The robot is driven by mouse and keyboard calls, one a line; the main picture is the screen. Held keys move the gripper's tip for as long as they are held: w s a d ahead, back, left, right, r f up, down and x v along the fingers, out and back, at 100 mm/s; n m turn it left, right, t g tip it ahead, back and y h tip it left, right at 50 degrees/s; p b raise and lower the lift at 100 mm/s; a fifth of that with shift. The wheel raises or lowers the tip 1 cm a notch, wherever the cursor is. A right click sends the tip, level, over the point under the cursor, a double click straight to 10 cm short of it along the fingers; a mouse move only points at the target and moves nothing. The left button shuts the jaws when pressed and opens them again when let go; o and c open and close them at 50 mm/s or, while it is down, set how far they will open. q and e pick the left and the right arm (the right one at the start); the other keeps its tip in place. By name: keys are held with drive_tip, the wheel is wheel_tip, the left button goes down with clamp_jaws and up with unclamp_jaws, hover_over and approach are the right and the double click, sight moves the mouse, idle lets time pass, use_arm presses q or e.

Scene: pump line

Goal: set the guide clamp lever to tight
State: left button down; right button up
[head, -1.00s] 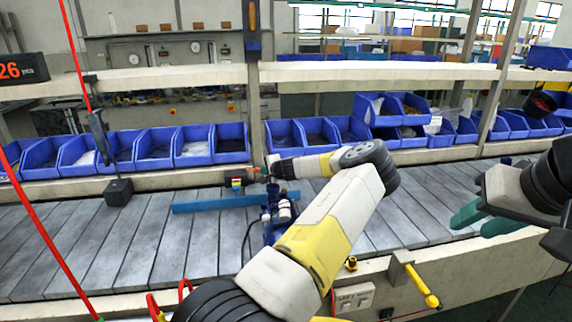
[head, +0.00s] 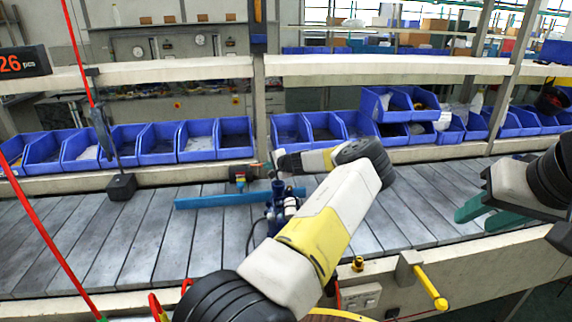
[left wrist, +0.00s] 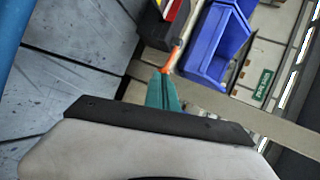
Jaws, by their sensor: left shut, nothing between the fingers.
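The guide clamp (head: 239,174), a small dark block with red and yellow parts, sits behind the blue guide rail (head: 225,200) on the slatted conveyor. In the left wrist view its block (left wrist: 172,22) shows at the top, with the orange lever (left wrist: 177,55) sticking out towards my fingers. My left gripper (left wrist: 165,90) has its green fingers shut and empty, close to the lever end; whether they touch it I cannot tell. In the head view that gripper (head: 276,163) is small, right of the clamp. My right gripper (head: 488,214) is open and empty at the right.
A blue pump (head: 281,210) stands on the conveyor beside my left arm. Blue bins (head: 200,140) line the back ledge. A yellow-handled lever (head: 430,288) is on the front rail.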

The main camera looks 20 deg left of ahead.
use_arm(q)
drive_tip(key=shift+w, duration=0.55)
drive_tip(key=shift+s, duration=0.15)
